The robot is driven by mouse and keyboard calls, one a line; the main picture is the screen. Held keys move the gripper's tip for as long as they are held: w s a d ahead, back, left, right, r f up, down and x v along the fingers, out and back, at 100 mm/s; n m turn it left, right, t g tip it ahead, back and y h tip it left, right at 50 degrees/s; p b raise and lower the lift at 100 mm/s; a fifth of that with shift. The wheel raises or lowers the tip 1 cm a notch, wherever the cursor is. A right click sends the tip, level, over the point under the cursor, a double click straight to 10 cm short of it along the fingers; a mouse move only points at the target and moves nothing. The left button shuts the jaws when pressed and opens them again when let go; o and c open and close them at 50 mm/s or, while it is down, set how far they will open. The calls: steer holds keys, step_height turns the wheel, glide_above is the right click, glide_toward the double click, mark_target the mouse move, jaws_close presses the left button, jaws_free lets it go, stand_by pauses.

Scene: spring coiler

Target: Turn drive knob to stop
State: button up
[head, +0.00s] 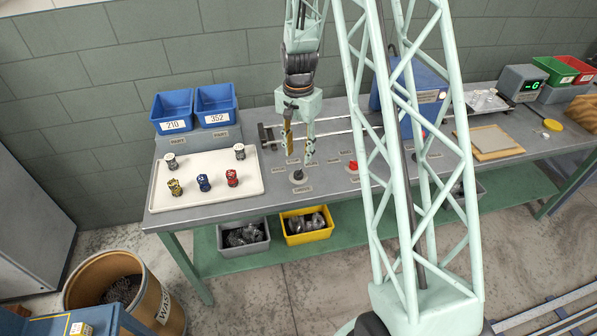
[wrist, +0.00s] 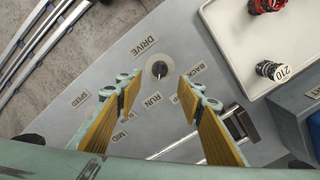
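The drive knob (wrist: 159,69) is a small dark round knob with a pale pointer mark on the grey panel. The DRIVE (wrist: 145,46), BACK (wrist: 199,68) and RUN (wrist: 153,99) labels surround it. Its mark appears to lie toward RUN, though it is small. A label partly covered by the right finger shows only its end letters; I see no full STOP label. My gripper (wrist: 160,88) is open and empty, its yellow-padded fingers on either side of the knob's line of view. In the head view my gripper (head: 299,153) hangs above the drive knob (head: 298,175), apparently not touching.
A red button (head: 352,165) is right of the knob. A white tray (head: 206,192) with several spools is at left, blue bins (head: 194,110) behind. Coiler rails (head: 335,127) run behind the gripper.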

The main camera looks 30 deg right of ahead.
mark_target(298, 171)
steer(key=shift+f+b, duration=0.35)
steer(key=shift+f, duration=4.4)
steer(key=c, duration=0.9)
